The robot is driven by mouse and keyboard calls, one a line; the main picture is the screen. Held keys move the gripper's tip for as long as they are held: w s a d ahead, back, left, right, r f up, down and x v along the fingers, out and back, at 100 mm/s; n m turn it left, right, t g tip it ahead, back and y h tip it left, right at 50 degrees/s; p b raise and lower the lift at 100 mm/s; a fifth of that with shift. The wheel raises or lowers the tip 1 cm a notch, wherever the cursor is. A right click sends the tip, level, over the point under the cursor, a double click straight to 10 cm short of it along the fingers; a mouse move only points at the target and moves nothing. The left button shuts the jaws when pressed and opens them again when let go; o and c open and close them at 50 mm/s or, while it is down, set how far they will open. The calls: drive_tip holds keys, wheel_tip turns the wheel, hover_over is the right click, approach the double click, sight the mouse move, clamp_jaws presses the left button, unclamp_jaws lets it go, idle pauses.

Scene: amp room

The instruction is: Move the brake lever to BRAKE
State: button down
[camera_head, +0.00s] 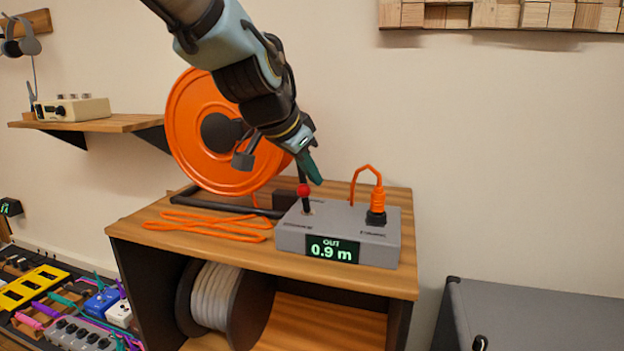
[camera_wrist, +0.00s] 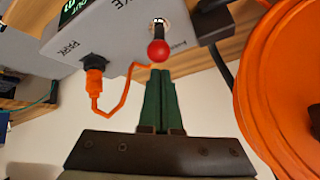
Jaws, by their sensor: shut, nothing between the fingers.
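The brake lever (camera_head: 304,190) has a red ball knob on a black stem. It stands up from a slot on the left part of a grey control box (camera_head: 290,240), whose green display reads "OUT 0.9 m". In the wrist view the red knob (camera_wrist: 158,50) is just beyond my fingertips. My gripper (camera_head: 315,180) is above the box, beside the knob, pointing down. Its dark green fingers are together and empty in the wrist view (camera_wrist: 161,72). I cannot tell whether they touch the knob. The lettering by the lever is only partly readable.
An orange plug (camera_head: 377,200) with a looped cable stands on the box's right. A large orange reel (camera_head: 190,130) stands behind, left of the box. Loose orange cable (camera_head: 210,228) lies on the wooden cabinet top (camera_head: 150,238). Free air is to the right.

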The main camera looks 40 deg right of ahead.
drive_tip(key=shift+w+d+f, duration=0.4)
drive_tip(key=shift+d, duration=0.2)
drive_tip(key=shift+r, duration=0.1)
drive_tip(key=shift+d+r, duration=0.2)
drive_tip(key=shift+d, duration=0.1)
drive_tip(key=s+d+p+v, duration=0.1)
drive_tip(key=v, duration=0.8)
drive_tip(key=shift+s+r, duration=0.25)
